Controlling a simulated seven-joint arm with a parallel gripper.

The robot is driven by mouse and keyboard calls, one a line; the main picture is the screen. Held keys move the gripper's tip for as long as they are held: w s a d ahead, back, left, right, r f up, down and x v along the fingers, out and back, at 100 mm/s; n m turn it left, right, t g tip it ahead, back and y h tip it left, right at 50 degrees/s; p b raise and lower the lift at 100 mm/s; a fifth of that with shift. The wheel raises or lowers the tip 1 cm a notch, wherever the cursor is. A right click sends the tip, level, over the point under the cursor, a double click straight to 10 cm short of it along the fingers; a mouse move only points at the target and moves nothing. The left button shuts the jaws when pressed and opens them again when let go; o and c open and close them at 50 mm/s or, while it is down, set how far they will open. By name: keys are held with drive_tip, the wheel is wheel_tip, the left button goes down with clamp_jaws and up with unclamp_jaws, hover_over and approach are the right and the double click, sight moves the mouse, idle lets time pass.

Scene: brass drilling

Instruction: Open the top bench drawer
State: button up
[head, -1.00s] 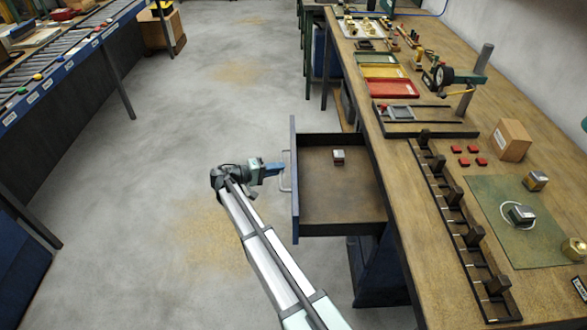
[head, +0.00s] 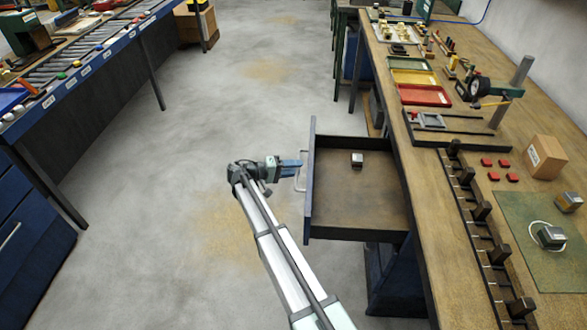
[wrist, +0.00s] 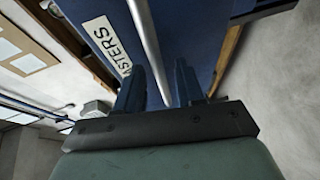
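The top bench drawer (head: 350,205) stands pulled far out from the right-hand bench, with its dark blue front facing left. Its pale bar handle (head: 298,182) is on the outer face. My gripper (head: 296,163) is just left of the drawer front, at the far end of the handle. In the wrist view the blue front (wrist: 190,30) carries a white label (wrist: 107,42). The handle bar (wrist: 150,55) runs between my two fingers (wrist: 160,85). The fingers are apart with space around the bar, so the gripper is open. Contact with the bar cannot be told.
A small metal-topped block (head: 357,160) lies in the drawer. The bench top (head: 435,215) holds trays, a dark rack, red pieces, a cardboard box (head: 545,157) and a green mat. A roller conveyor (head: 75,75) stands at left. The grey floor (head: 200,120) between is clear.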

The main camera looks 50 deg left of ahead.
drive_tip(key=v, duration=1.3)
drive_tip(key=shift+s, duration=0.35)
drive_tip(key=shift+a, duration=0.1)
